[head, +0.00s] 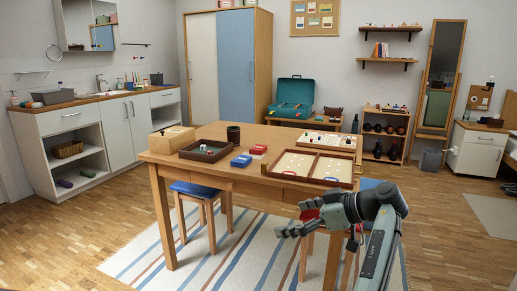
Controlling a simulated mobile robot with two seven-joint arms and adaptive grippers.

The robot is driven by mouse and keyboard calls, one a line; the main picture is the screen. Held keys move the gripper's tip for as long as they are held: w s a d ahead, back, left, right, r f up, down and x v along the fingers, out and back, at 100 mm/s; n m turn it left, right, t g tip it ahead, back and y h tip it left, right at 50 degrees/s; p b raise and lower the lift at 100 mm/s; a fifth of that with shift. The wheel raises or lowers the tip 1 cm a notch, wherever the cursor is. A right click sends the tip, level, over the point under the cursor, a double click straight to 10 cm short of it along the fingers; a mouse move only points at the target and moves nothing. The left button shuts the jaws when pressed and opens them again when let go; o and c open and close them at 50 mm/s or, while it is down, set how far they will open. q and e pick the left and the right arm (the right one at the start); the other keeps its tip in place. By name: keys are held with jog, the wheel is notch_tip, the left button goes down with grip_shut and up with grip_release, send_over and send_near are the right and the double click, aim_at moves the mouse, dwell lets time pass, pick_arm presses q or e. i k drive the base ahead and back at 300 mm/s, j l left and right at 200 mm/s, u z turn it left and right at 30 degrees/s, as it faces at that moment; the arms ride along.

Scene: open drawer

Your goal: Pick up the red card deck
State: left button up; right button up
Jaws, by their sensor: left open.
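The red card deck (258,149) is a small red box lying on the wooden table (225,175), behind a blue deck (241,160). My left gripper (288,230) is open and empty. It is in front of the table's near edge and lower than the tabletop in the picture, well apart from the red deck. My right gripper is not in view.
A dark tray (205,142), a wooden box (172,139), a dark cup (233,134), a white game board (312,138) and an open wooden game board (310,182) stand around the decks. A blue-topped stool (197,189) is at the table's front.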

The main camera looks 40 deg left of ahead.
aim_at(257, 150)
jog(key=i+j, duration=1.55)
jog(key=j, duration=0.2)
